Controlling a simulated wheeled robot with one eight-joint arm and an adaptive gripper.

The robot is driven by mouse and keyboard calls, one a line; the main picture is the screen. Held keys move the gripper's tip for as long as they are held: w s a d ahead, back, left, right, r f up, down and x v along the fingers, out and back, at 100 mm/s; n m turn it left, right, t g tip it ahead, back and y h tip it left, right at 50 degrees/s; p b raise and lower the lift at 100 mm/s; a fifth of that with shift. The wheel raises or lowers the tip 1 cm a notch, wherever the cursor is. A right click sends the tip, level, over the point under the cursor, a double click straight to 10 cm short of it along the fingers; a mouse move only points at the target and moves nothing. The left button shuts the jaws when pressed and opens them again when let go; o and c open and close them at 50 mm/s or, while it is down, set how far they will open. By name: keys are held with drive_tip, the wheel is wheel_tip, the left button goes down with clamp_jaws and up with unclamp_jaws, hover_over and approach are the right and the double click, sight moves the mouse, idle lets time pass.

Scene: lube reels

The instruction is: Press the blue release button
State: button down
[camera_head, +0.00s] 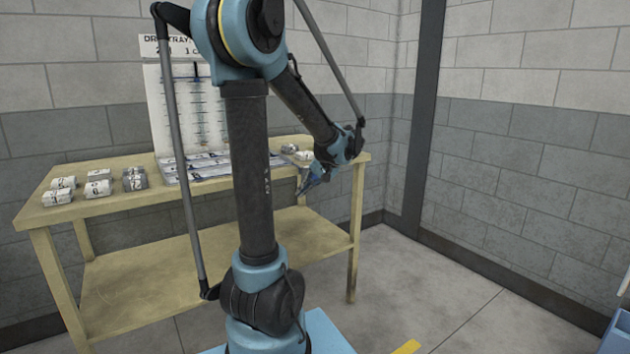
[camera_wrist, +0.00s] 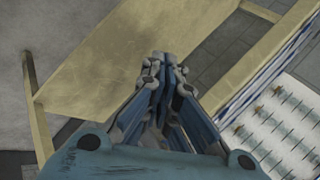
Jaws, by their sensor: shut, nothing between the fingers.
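No blue release button can be made out in either view. My gripper (camera_head: 311,182) hangs at the front right edge of the wooden table (camera_head: 110,209) in the head view, pointing down and left. In the wrist view my gripper (camera_wrist: 164,62) is shut and empty, its blue fingers together above the table's lower shelf (camera_wrist: 150,50). My own arm hides the middle of the table in the head view.
A white board with rows of marks (camera_head: 190,110) stands at the table's back. Labelled blocks (camera_head: 98,188) sit at the left of the tabletop. Printed sheets (camera_head: 195,165) lie before the board. A blue bin (camera_head: 617,332) is at the right edge.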

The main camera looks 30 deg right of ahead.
drive_tip(key=s+d+m+t, duration=0.1)
drive_tip(key=s+d+t, duration=0.1)
drive_tip(key=d, duration=1)
drive_tip(key=shift+f+m, duration=0.25)
drive_tip(key=shift+m, duration=0.05)
drive_tip(key=w, duration=0.8)
drive_tip(key=shift+w+a, duration=0.4)
drive_tip(key=shift+w, duration=0.8)
idle(1.7)
drive_tip(key=shift+s, duration=0.9)
drive_tip(key=shift+s+d, duration=0.2)
drive_tip(key=shift+s, duration=2.3)
